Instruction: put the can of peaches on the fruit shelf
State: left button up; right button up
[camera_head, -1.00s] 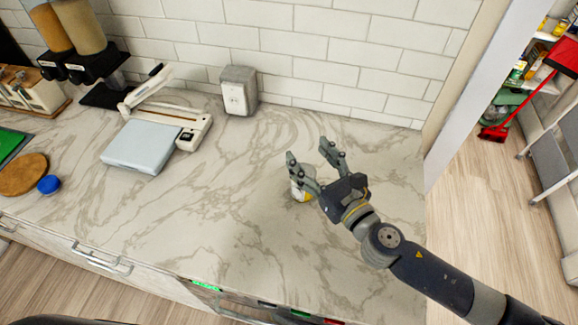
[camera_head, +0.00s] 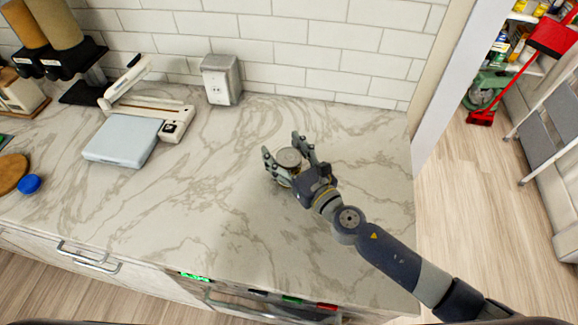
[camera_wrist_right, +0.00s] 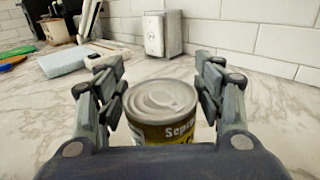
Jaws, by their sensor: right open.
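A can (camera_head: 289,158) with a grey metal lid stands upright on the marble counter (camera_head: 230,210). In the right wrist view the can (camera_wrist_right: 162,112) shows a dark and yellow label with the letters "Sepr" in part; I cannot tell whether it is the peaches. My right gripper (camera_head: 285,150) is open, with its fingers on either side of the can. In the wrist view the right gripper (camera_wrist_right: 162,90) shows small gaps between the fingers and the can. My left gripper is not in view. No fruit shelf can be made out for sure.
A white slicer-like device (camera_head: 130,130) stands at the back left. A grey outlet box (camera_head: 221,80) is by the tiled wall. A blue lid (camera_head: 29,183) lies at the far left. Stocked shelves (camera_head: 515,45) and a red dustpan (camera_head: 482,117) are beyond the doorway. The counter around the can is mostly clear.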

jog(key=shift+x, duration=1)
jog(key=c, duration=1.2)
jog(key=shift+c, duration=1.2)
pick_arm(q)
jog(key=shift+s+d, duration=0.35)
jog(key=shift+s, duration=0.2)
pick_arm(e)
grip_shut()
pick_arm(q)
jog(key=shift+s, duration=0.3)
